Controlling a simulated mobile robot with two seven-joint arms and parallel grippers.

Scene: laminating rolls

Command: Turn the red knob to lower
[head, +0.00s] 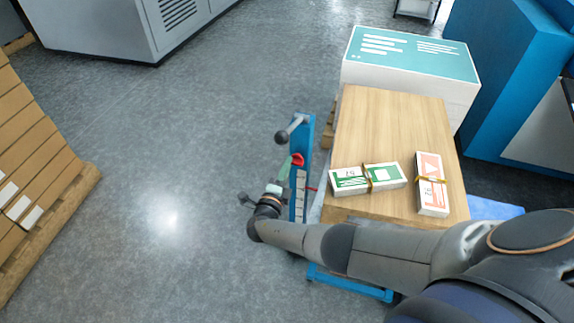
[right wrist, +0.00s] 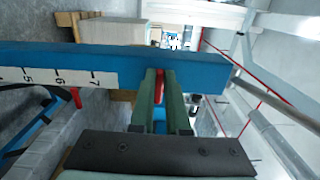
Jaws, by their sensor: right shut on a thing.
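The red knob (head: 297,159) sits on the blue upright post (head: 304,130) beside the wooden-topped table, just above a white scale strip (head: 300,195). My right gripper (head: 279,184) is at the left side of the post, low and close to the knob. In the right wrist view the two green fingers (right wrist: 160,88) are shut on the red knob (right wrist: 161,73), of which a thin strip shows between them. The scale (right wrist: 60,77) reads 5, 6, 7 there. A small red piece (right wrist: 76,97) shows below the scale. My left gripper is not in view.
A crank handle with a dark ball (head: 282,136) sticks out above the knob. Two banded packs, one green (head: 350,179) and one orange (head: 431,190), lie on the wooden tabletop (head: 390,115). A teal-topped box (head: 410,55) stands behind. The floor left of the post is clear.

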